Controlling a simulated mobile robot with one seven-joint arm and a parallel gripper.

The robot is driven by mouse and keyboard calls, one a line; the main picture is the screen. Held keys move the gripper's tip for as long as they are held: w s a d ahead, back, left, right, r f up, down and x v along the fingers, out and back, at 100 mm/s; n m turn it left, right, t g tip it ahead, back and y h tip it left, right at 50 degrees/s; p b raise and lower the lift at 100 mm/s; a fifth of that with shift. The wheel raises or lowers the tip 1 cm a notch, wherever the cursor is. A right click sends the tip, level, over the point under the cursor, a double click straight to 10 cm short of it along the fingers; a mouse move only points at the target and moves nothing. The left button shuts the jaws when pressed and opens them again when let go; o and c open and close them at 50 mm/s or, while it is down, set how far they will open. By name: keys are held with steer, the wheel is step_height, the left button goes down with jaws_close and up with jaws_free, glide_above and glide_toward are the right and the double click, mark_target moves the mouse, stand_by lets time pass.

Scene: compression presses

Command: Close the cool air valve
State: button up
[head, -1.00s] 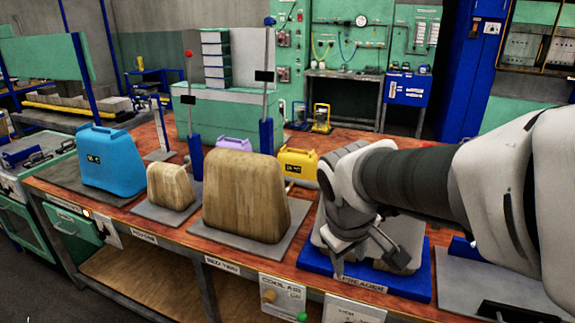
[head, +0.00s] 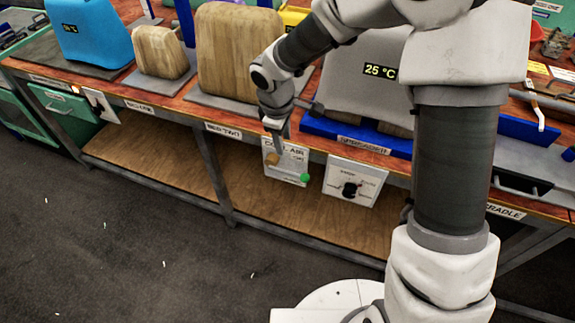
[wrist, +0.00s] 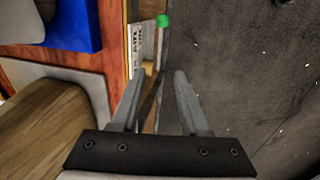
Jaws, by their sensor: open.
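The cool air panel (head: 290,168) is a white plate on the front edge of the bench. It carries a tan-orange knob (head: 272,159), the likely valve handle, on its left and a green button or lamp (head: 304,177) at its lower right. My gripper (head: 281,138) points down at the panel's upper edge, just above the knob. I cannot tell whether it touches. In the wrist view my gripper (wrist: 157,82) is open, with nothing clearly between its fingers. The panel (wrist: 137,48) shows edge-on beyond the left finger, with the green part (wrist: 163,20) farther off. The knob is not clear there.
A second panel with a black knob (head: 349,189) is right of the cool air panel. Above stand a wooden block (head: 237,50) and a grey block reading 25 °C (head: 372,85) by a blue tray (head: 330,132). The floor (head: 130,230) in front is clear.

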mark_target(288, 172)
steer(key=w+f+b, duration=0.1)
steer(key=f, duration=0.4)
steer(key=w+f+b, duration=0.1)
steer(key=f, duration=0.4)
steer(key=w+d+f+b, duration=0.1)
steer(key=f, duration=0.4)
steer(key=shift+f, duration=0.15)
steer(key=shift+s, duration=0.1)
jaws_close()
stand_by(0.7)
